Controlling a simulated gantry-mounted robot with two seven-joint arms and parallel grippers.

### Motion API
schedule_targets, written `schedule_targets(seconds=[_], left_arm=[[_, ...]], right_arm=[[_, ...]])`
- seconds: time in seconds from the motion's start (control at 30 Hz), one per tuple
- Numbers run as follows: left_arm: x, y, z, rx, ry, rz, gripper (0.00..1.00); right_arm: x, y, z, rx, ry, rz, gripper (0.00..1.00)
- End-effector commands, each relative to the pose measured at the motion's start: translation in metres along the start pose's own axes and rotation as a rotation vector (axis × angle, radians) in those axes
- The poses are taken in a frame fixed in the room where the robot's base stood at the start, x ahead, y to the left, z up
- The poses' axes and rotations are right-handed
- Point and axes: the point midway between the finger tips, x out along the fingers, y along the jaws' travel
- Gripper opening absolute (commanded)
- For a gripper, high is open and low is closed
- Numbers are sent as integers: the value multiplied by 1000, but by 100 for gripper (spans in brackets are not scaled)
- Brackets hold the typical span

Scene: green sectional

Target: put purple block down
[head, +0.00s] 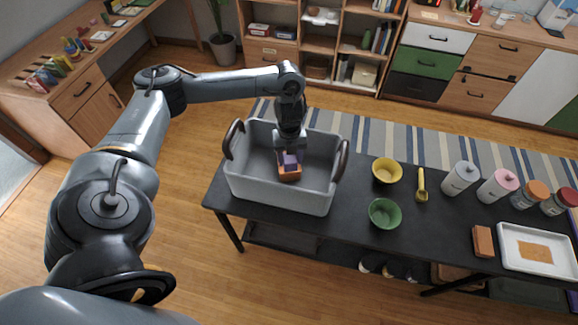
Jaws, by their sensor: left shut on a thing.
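The purple block (290,160) is in the fingers of my left gripper (289,157), inside the grey bin (278,195) with two dark brown handles. The gripper points down and is shut on the block. An orange-brown block (290,175) shows just below the purple one, within the bin. I cannot tell whether the two blocks touch. The fingers and the wrist hide part of the purple block. My right gripper is not in view.
The bin stands at the left end of the black table (330,228). To its right are a yellow bowl (387,170), a green bowl (383,213), a yellow scoop (421,187), several bottles, a brown block (483,241) and a white tray (510,262). The table between the green bowl and brown block is clear.

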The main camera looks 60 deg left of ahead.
Motion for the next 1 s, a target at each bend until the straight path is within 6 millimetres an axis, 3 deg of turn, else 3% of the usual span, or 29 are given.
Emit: schedule_targets(seconds=[0.5, 0.67, 0.87, 1.0], left_arm=[[62, 0, 8, 0, 0, 0, 17], [74, 0, 9, 0, 0, 0, 17], [102, 1, 11, -1, 3, 3, 17], [119, 1, 14, -1, 1, 3, 17]], right_arm=[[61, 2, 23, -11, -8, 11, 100], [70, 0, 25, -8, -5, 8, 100], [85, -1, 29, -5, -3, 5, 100], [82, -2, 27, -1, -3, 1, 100]])
